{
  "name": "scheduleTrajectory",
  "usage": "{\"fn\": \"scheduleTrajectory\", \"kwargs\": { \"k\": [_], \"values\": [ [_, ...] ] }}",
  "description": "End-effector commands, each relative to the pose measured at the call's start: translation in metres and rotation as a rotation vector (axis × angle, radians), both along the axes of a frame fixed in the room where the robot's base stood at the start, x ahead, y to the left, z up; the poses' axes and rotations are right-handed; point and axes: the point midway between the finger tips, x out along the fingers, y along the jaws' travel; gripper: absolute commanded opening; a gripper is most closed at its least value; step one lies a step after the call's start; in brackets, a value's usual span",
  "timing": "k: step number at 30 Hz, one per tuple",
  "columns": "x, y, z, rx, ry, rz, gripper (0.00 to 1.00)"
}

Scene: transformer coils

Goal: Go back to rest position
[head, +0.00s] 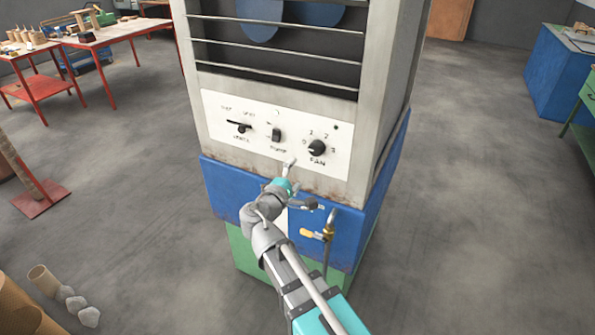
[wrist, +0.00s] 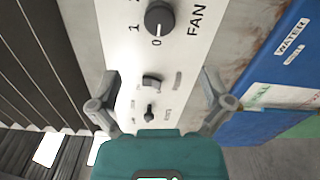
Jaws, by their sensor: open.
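My gripper (head: 304,184) is in front of the lower edge of the white control panel (head: 225,142). Its two grey fingers are spread apart with nothing between them, as the wrist view also shows (wrist: 157,90). The black FAN knob (head: 316,147) is on the right of the panel, above my gripper. In the wrist view the FAN knob (wrist: 160,17) is at the top, beyond the fingers, with a 0 and a 1 printed beside it. The middle switch (head: 277,134) and the left lever (head: 239,127) are further left on the panel.
The panel is on a grey cabinet (head: 390,110) with a blue lower part (head: 225,187). A red table (head: 110,30) is at the back left. Open floor (head: 120,190) lies on both sides.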

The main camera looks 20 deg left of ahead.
Motion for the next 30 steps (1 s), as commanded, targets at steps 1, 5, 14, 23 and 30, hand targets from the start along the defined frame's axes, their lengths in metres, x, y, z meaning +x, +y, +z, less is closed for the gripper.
{"fn": "scheduleTrajectory", "kwargs": {
  "k": [1,5,14,23,30],
  "values": [
    [0.0,0.0,0.0,0.0,0.0,0.0,0.99],
    [0.0,0.0,0.0,0.0,0.0,0.0,0.99],
    [0.001,-0.002,0.0,0.002,0.002,-0.003,0.99],
    [0.022,-0.047,-0.012,0.075,0.08,-0.103,0.99],
    [0.046,-0.124,-0.036,0.213,0.216,-0.28,0.99]
  ]
}}
